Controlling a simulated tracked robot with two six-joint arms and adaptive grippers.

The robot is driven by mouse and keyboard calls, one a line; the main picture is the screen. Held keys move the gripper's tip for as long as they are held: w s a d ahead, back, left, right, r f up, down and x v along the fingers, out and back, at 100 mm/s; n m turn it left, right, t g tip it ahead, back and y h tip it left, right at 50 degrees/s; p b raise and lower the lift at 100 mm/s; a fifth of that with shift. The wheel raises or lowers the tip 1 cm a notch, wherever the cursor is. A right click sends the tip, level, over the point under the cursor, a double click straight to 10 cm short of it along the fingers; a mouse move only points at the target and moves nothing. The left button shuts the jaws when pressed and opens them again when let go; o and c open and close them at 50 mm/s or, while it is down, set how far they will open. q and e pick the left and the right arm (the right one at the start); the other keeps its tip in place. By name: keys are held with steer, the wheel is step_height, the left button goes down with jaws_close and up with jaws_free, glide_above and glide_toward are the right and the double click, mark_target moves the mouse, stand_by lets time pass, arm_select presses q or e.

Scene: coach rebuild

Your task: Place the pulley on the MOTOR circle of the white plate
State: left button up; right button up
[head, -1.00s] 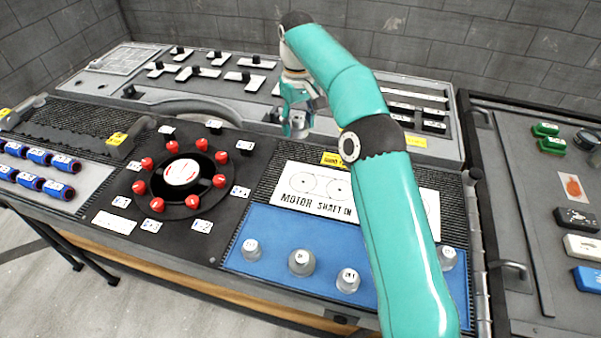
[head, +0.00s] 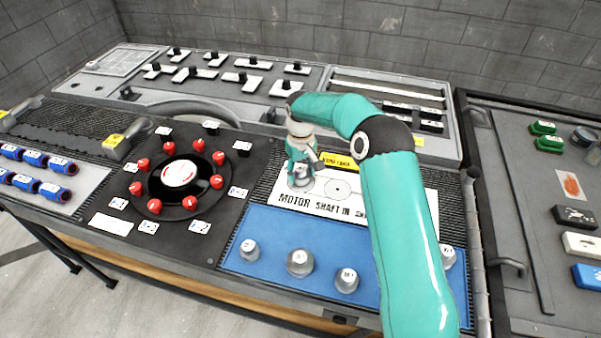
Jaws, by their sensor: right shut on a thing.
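The white plate (head: 352,202) lies behind the blue mat, with the printed words MOTOR and SHAFT. My right gripper (head: 301,182) points down over its left end, above the word MOTOR, and hides the circle there. It is shut on a grey pulley (head: 304,185), which is mostly hidden by the fingers. The pulley is at or just above the plate; I cannot tell whether it touches. The second circle shows to its right. My left gripper is not in view.
Several grey labelled pieces (head: 300,263) stand on the blue mat (head: 275,225) in front. Left is a black panel with a round hub (head: 179,174) ringed by red knobs. A yellow label (head: 338,160) sits behind the plate. My right arm covers the plate's right part.

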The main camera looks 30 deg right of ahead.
mark_target(301, 169)
steer(key=shift+f, duration=0.45)
steer(key=shift+f, duration=0.1)
steer(key=o, duration=1.2)
steer(key=shift+o, duration=0.2)
step_height(301, 169, up, 12)
steer(key=shift+r+b, duration=0.15)
steer(key=shift+b, duration=0.3)
